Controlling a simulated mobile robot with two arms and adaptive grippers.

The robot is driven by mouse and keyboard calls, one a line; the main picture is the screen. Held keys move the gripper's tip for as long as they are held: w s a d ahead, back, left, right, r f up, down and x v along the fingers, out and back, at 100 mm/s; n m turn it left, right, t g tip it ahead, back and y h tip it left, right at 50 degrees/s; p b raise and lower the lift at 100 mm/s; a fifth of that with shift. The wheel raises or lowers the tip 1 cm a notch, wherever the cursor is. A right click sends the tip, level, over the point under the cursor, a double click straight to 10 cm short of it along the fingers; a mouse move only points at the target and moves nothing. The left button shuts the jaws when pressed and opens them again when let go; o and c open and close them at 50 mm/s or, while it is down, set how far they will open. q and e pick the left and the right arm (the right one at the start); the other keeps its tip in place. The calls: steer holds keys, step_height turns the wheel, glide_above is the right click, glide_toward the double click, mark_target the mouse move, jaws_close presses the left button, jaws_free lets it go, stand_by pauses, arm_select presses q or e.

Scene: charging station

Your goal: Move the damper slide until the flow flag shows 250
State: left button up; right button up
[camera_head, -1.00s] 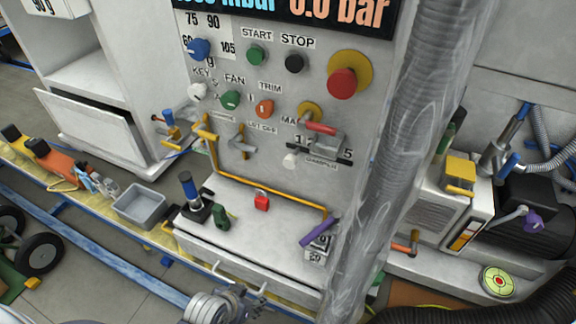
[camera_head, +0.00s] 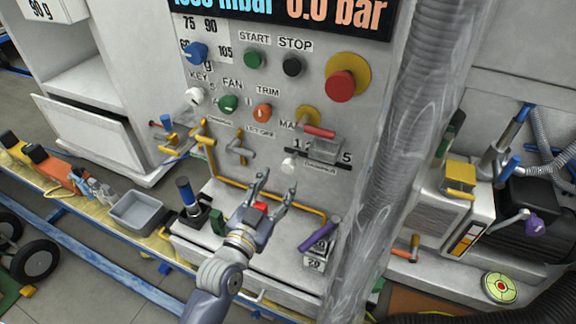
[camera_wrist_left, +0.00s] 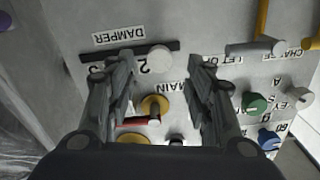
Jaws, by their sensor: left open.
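The damper slide has a pale round knob (camera_head: 289,164) at the left end of a dark slot on the panel, above the DAMPER label. In the left wrist view the knob (camera_wrist_left: 160,58) shows upside down between my fingers, beside the number 2. My left gripper (camera_head: 275,186) is open and empty, below and in front of the knob, with its fingers pointing up at the panel. It also shows in the left wrist view (camera_wrist_left: 161,70). No gap to the knob can be judged surely. I cannot pick out a flow flag reading 250. My right gripper is not in view.
A red-handled MAIN lever (camera_head: 319,131) sits just above the slot. A yellow pipe (camera_head: 250,198) runs below, near a red padlock (camera_head: 261,206) partly behind my fingers. A thick grey hose (camera_head: 385,170) hangs at the right. A purple handle (camera_head: 318,232) stands lower right.

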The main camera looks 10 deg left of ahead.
mark_target(287, 170)
arm_select(q)
steer(key=w, duration=0.2)
steer(key=w+d, duration=0.1)
steer(key=w, duration=0.4)
steer(key=shift+w+d+p, duration=0.15)
steer(key=shift+d+p, duration=0.1)
steer(key=shift+p, duration=0.15)
jaws_close()
